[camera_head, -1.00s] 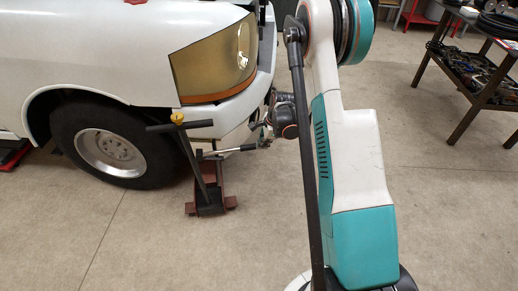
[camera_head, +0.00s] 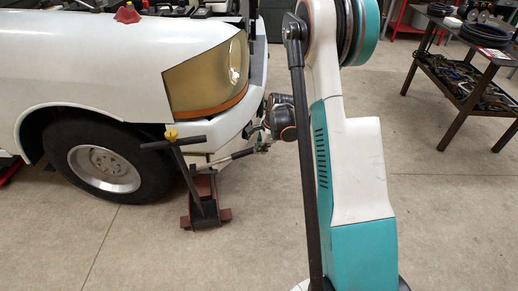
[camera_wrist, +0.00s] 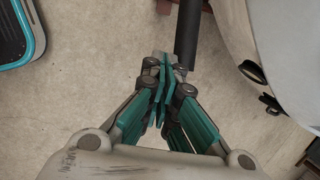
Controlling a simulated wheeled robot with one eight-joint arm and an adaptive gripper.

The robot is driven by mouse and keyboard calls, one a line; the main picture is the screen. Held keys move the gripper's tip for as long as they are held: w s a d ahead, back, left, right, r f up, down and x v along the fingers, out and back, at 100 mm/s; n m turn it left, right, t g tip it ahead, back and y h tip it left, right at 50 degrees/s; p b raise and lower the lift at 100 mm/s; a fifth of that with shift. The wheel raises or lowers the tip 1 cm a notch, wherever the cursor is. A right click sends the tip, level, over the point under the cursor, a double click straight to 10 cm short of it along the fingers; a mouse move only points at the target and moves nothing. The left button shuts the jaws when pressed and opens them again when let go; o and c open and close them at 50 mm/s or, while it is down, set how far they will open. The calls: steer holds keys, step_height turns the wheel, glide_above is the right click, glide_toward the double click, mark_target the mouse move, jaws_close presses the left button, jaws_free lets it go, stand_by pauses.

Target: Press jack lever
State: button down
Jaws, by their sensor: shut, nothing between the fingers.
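The jack (camera_head: 207,184) stands on the floor in front of the truck's front bumper, with a red-brown base and a dark upright T-handle topped by a yellow knob. Its lever (camera_head: 240,155), a rod with a dark grip, slants up to the right towards my gripper (camera_head: 264,141). In the wrist view, the lever's dark end (camera_wrist: 187,40) lies just beyond and to the right of the shut fingertips (camera_wrist: 164,66). It is outside the fingers; I cannot tell whether they touch it. The fingers hold nothing.
The white truck (camera_head: 110,60) with its front wheel (camera_head: 103,168) stands at the left, close behind the jack. A metal table (camera_head: 470,60) with parts on it is at the upper right. The floor between is clear.

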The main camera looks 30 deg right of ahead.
mark_target(247, 150)
steer(key=w+a+r+g+h+p, duration=0.1)
steer(key=a+r+h, duration=0.1)
steer(key=a+r, duration=0.2)
steer(key=w+a+r+h+p, duration=0.2)
steer(key=a+r+h, duration=0.1)
steer(key=r, duration=0.6)
steer(key=shift+a+g, duration=0.4)
steer(key=shift+a, duration=0.4)
steer(key=b+x, duration=0.5)
steer(key=x, duration=0.9)
steer(key=shift+w+f, duration=0.1)
steer(key=shift+w, duration=0.05)
